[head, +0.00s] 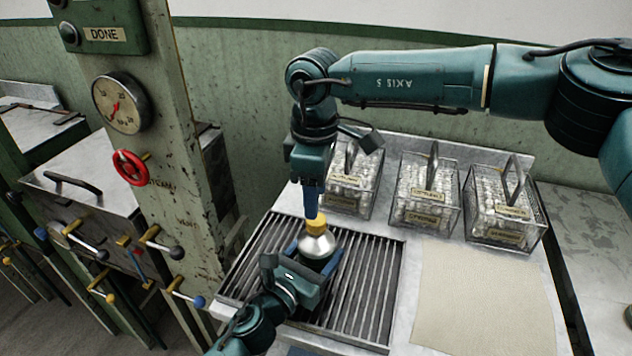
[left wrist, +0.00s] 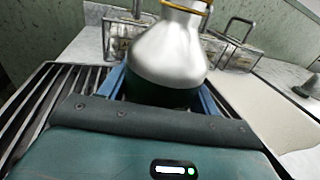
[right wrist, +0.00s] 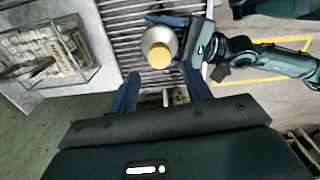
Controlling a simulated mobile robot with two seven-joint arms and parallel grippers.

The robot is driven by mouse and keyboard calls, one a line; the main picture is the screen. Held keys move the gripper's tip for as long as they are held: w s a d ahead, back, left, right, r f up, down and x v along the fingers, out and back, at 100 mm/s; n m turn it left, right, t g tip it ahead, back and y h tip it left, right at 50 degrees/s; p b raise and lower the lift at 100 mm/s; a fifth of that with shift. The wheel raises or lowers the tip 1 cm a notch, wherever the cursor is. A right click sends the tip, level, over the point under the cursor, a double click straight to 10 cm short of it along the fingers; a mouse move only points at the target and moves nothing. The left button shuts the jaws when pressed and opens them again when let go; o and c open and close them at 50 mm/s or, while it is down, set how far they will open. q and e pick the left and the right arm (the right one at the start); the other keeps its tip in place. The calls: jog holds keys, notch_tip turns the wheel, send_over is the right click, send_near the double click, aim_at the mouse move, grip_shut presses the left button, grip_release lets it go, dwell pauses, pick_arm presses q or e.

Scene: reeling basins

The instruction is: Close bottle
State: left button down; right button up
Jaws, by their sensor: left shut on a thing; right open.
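A bottle (head: 318,243) with a silver shoulder and a dark lower body stands upright over the slatted rack. A yellow cap (head: 316,226) sits at its neck; whether it is tight cannot be told. My left gripper (head: 310,268) is shut around the bottle's lower body. The left wrist view shows the silver shoulder (left wrist: 168,55) between blue fingers, with the top cut off. My right gripper (head: 312,208) points down just above the cap. In the right wrist view its fingers are apart, and the cap (right wrist: 160,55) shows between and beyond their tips.
Several wire-handled glass boxes of white cocoons (head: 427,200) stand behind the slatted rack (head: 370,300). A beige cloth (head: 485,300) lies to the right. A green post with a gauge (head: 122,103) and red handwheel (head: 130,167) stands left, beside coloured levers.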

jog(key=n, duration=0.3)
jog(key=shift+a+n, duration=0.1)
jog(key=shift+n, duration=0.3)
jog(key=n, duration=0.4)
jog(key=shift+s+r, duration=0.1)
jog(key=shift+r, duration=0.05)
jog(key=n, duration=0.7)
jog(key=shift+a+r, duration=0.1)
jog(key=shift+r, duration=0.1)
jog(key=n, duration=0.6)
jog(key=shift+r+n, duration=0.15)
jog(key=shift+n, duration=0.15)
jog(key=n, duration=0.4)
jog(key=shift+r, duration=0.15)
jog(key=n, duration=0.4)
jog(key=shift+r+n, duration=0.1)
jog(key=shift+n, duration=0.2)
jog(key=n, duration=0.6)
jog(key=shift+r, duration=0.2)
jog(key=n, duration=0.6)
jog(key=shift+r+n, duration=0.15)
jog(key=shift+n, duration=0.25)
jog(key=n, duration=0.6)
jog(key=shift+r, duration=0.2)
jog(key=n, duration=0.4)
jog(key=shift+r, duration=0.1)
jog(key=n, duration=0.4)
jog(key=shift+d+r+n, duration=0.15)
jog(key=shift+d+n, duration=0.1)
jog(key=shift+n, duration=0.05)
